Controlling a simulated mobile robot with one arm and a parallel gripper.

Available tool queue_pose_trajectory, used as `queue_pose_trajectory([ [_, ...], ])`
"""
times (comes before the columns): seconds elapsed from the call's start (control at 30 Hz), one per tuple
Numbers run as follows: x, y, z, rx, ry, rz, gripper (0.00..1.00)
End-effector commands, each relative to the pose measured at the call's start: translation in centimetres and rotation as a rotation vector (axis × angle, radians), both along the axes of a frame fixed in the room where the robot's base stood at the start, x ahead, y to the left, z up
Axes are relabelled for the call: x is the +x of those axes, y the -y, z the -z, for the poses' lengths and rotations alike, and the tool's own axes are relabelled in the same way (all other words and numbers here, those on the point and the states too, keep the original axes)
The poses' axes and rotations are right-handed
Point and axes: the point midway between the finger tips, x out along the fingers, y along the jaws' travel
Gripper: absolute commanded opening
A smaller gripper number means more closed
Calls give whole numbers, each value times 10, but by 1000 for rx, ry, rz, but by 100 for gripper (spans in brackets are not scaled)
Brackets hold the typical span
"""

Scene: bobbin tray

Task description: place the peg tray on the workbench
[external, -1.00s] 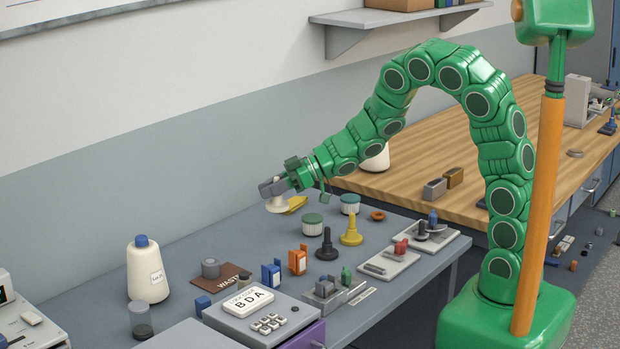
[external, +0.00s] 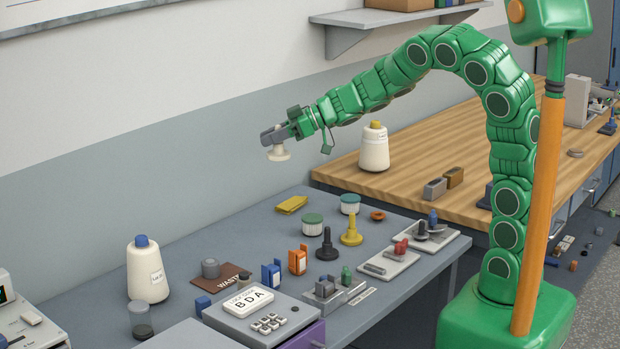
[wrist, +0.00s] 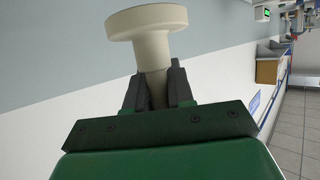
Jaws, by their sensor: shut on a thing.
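My gripper (external: 270,138) is raised above the far part of the grey bench (external: 205,245), near the wall. It is shut on a cream spool-like piece (external: 279,154), with a flat round head and a stem. In the wrist view the stem of this cream piece (wrist: 147,24) sits between both fingers (wrist: 156,88). Low trays stand at the grey bench's right side: one with a red piece (external: 376,268), one with blue and dark pegs (external: 440,241), and one with grey and green pieces (external: 350,295). I cannot tell which is the peg tray.
A wooden-topped bench (external: 420,155) adjoins at the right, with a cream cone (external: 374,150) near its left end. A yellow cloth-like item (external: 292,204), lidded jars (external: 312,226) and black and yellow knobbed pieces (external: 351,232) stand on the grey bench. The wooden top's middle is mostly clear.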

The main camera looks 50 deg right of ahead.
Motion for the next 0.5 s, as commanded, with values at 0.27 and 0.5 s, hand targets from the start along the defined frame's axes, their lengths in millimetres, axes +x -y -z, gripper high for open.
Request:
queue_pose_trajectory([
  [0.27,24,50,9,-2,0,187,0],
  [0.5,45,121,17,-5,-1,435,0],
])
